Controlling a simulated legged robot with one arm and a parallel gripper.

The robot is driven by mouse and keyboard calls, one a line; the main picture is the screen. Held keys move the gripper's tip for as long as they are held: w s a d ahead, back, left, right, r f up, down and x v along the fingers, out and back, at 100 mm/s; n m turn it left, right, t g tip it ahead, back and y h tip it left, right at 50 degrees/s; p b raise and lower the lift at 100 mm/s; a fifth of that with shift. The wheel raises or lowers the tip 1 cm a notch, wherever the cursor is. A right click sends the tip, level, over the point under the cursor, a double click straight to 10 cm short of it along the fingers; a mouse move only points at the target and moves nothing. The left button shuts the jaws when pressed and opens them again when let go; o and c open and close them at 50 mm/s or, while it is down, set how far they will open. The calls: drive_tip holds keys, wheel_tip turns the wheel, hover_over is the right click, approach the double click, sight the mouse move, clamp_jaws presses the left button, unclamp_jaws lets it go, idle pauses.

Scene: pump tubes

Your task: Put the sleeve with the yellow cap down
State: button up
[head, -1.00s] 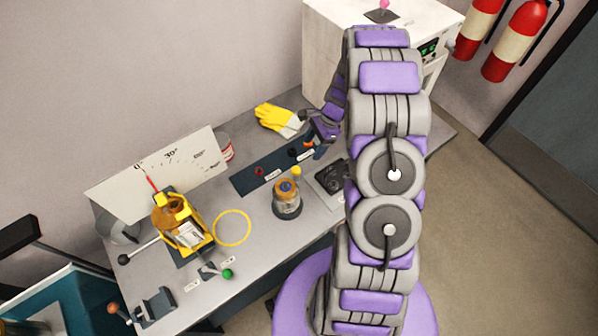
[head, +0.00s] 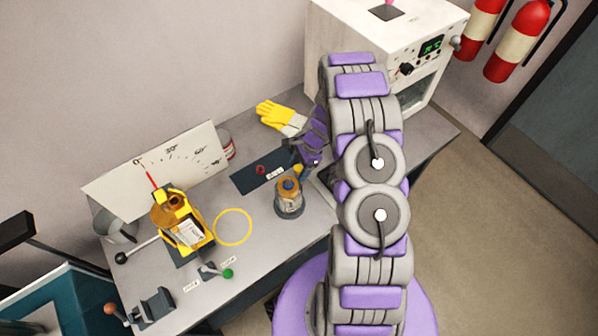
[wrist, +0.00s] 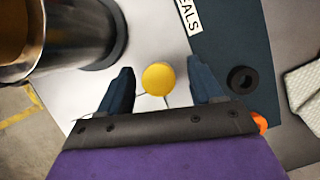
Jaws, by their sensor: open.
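The sleeve's round yellow cap (wrist: 158,78) shows from above in the wrist view, between the two spread fingers of my open gripper (wrist: 160,92). The fingers stand apart from the cap on both sides. The sleeve's body below the cap is hidden. I cannot tell from these views how high the fingers are above the bench.
A metal-walled jar (wrist: 70,40) stands close on the left in the wrist view. A dark mat (wrist: 240,50) with a SEALS label, a black ring (wrist: 243,79) and an orange item (wrist: 260,122) lie to the right. A yellow glove (head: 275,115) lies behind.

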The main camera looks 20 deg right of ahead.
drive_tip(key=shift+a+f, duration=0.35)
drive_tip(key=shift+a, duration=0.1)
drive_tip(key=shift+d, duration=0.6)
drive_tip(key=c, duration=0.5)
drive_tip(key=shift+a, duration=0.45)
drive_tip(key=c, duration=0.6)
drive_tip(key=shift+d, duration=0.1)
drive_tip(key=shift+c, duration=0.5)
